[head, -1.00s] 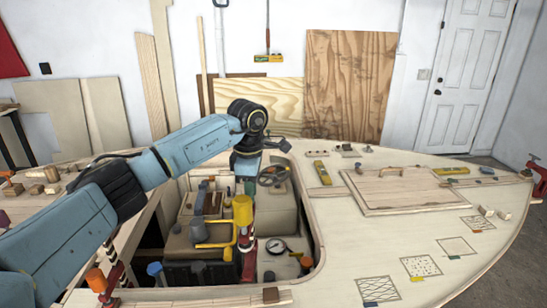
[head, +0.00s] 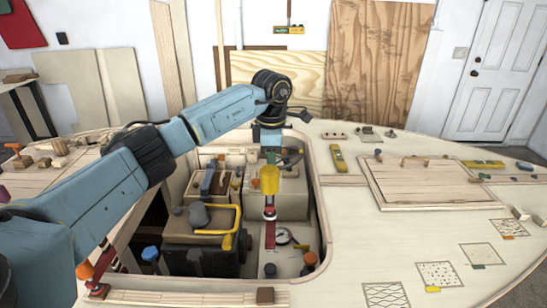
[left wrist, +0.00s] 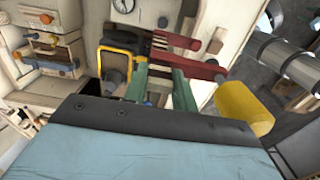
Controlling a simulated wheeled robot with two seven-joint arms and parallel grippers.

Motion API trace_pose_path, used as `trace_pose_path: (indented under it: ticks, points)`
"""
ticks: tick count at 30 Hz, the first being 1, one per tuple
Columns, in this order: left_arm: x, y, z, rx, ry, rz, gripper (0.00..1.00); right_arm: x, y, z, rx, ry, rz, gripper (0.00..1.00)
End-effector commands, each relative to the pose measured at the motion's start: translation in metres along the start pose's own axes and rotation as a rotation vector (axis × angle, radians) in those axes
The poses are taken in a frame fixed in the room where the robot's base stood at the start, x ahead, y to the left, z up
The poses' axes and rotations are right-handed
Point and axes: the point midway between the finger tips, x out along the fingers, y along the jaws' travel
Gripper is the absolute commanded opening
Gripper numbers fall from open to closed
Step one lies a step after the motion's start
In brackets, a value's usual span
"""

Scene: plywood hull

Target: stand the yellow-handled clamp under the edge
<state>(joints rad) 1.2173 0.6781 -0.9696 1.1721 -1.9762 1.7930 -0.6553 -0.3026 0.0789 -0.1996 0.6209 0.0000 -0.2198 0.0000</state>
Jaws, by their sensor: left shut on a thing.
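The yellow-handled clamp (head: 270,180) hangs upright in the deck opening, yellow handle up and dark red bar below. In the left wrist view its yellow handle (left wrist: 243,108) is at the right and its red bars (left wrist: 190,68) lie across the middle. My left gripper (head: 270,156) reaches down from above and is shut on the clamp. Its green fingers (left wrist: 160,76) meet the red bars in the wrist view. The edge of the opening (head: 318,205) is to the right of the clamp, apart from it in the picture. The clamp's lower end is hard to make out. My right gripper is not in view.
Inside the opening are an engine with a yellow pipe (head: 229,229), a round gauge (head: 283,236) and a steering wheel (head: 288,159). An orange-handled clamp (head: 85,271) and a blue-handled one (head: 150,254) stand at the front left. A hatch panel (head: 420,183) lies on the deck.

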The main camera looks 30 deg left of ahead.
Motion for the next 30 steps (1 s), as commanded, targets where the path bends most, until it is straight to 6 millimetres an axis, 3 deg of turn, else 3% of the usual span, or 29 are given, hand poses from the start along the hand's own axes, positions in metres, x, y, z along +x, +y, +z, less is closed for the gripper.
trace_pose_path:
  ticks: [3, 11, 30]
  points:
    - [0.022, 0.0, 0.001, 0.001, -0.002, 0.0, 0.0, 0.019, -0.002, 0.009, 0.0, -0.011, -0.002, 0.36]
    - [0.06, 0.0, 0.0, 0.0, -0.002, 0.0, 0.0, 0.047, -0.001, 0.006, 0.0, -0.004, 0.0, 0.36]
    - [0.147, 0.0, 0.0, 0.0, -0.002, 0.0, 0.0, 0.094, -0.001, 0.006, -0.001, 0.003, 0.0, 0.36]
